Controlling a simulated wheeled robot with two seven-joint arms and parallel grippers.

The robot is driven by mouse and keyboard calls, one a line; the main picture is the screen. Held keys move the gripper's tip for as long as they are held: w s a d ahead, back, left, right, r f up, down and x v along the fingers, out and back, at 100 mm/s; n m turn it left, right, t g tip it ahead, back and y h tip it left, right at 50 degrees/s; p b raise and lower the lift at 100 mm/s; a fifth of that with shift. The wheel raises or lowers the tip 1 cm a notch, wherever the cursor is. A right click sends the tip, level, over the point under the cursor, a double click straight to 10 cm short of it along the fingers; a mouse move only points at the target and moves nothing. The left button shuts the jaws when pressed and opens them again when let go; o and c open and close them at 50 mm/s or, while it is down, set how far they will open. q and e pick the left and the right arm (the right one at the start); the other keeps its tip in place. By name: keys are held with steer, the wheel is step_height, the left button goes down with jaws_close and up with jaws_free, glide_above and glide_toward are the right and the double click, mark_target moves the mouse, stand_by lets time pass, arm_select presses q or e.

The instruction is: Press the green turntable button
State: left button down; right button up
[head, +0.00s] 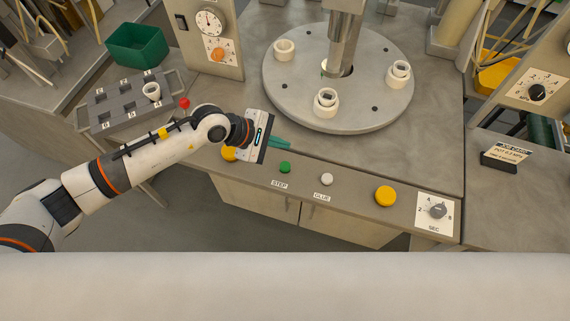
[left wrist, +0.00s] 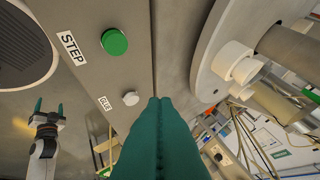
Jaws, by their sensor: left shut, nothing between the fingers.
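The green button (head: 285,167) labelled STEP is on the front panel of the bench, below the turntable (head: 290,100). It also shows in the left wrist view (left wrist: 114,41), uncovered. My left gripper (head: 289,144) is shut and empty, its green fingers above the panel, just behind the button in the head view. In the left wrist view its closed fingers (left wrist: 160,100) appear to the right of the button, apart from it. My right gripper (left wrist: 49,107) shows small at the left of the left wrist view, its two green fingers apart with nothing between them.
A white GLUE button (head: 327,180) sits right of the green one. Yellow buttons (head: 385,196) flank them, one partly behind my left gripper. The turntable carries white holders (head: 326,107) under a metal column (head: 345,45). A grey tray (head: 112,110) is at left.

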arm_select(q)
steer(key=b, duration=0.4)
glide_above(280, 167)
step_height(280, 167, down, 7)
steer(key=shift+f, duration=0.1)
steer(key=shift+d+f+b, duration=0.1)
steer(key=shift+f+b, duration=0.4)
steer(key=shift+b, duration=0.2)
stand_by(1.2)
steer(key=shift+f+b, duration=0.4)
steer(key=shift+b, duration=0.2)
